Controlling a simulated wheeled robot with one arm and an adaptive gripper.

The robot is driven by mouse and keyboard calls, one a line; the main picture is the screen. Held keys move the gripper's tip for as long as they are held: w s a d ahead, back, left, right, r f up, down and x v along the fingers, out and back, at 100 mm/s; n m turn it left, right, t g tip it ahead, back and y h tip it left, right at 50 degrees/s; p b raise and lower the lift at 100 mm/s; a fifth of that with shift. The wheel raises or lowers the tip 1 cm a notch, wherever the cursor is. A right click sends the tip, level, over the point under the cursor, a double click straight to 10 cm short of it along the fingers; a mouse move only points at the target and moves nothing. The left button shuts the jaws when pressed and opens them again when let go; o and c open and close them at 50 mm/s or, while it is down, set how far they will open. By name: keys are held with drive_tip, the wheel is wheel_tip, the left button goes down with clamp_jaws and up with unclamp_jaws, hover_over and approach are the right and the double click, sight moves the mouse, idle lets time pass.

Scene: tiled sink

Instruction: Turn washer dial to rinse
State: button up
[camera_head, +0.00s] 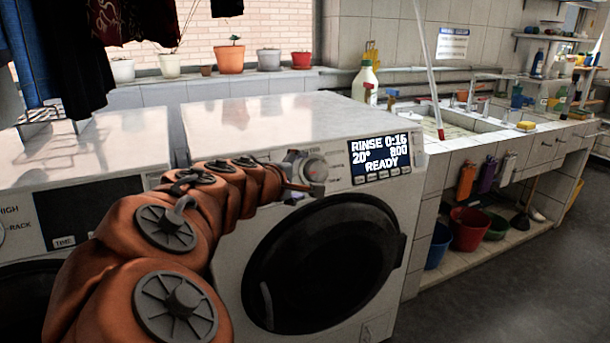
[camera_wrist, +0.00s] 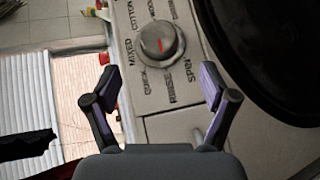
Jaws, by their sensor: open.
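The washer dial (camera_wrist: 160,45) is a round grey knob with a red mark, ringed by printed labels including COTTON, MIXED, QUICK, RINSE and SPIN. In the head view the dial (camera_head: 314,168) shows on the washer's front panel, left of the lit display (camera_head: 379,155). In the head view my gripper (camera_head: 303,188) is at the dial and partly covers the panel.
The washer's dark round door (camera_head: 325,262) is closed below the panel. Another machine (camera_head: 75,185) stands at the left, under hanging dark clothes (camera_head: 78,45). Potted plants line the window sill. A tiled sink (camera_head: 450,125) and buckets (camera_head: 470,228) are at the right. The floor at right is clear.

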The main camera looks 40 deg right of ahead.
drive_tip(key=shift+v, duration=1.2)
drive_tip(key=s+a+f+m+g+y, duration=0.4)
drive_tip(key=s+a+f+y, duration=0.2)
drive_tip(key=s+f, duration=0.6)
drive_tip(key=s+a+f+g+y, duration=0.2)
drive_tip(key=s+a+f+y, duration=0.25)
drive_tip(key=s+a, duration=0.4)
drive_tip(key=s+a+f+g+y, duration=0.25)
drive_tip(key=s+a+f, duration=0.25)
drive_tip(key=a, duration=0.6)
wheel_tip(320, 180, up, 25)
drive_tip(key=s+t+p, duration=0.1)
drive_tip(key=p, duration=2.3)
drive_tip(key=shift+m+t+y, duration=0.3)
drive_tip(key=shift+m+t, duration=0.05)
drive_tip(key=shift+m, duration=0.05)
drive_tip(key=shift+a+r, duration=0.1)
drive_tip(key=shift+a, duration=0.05)
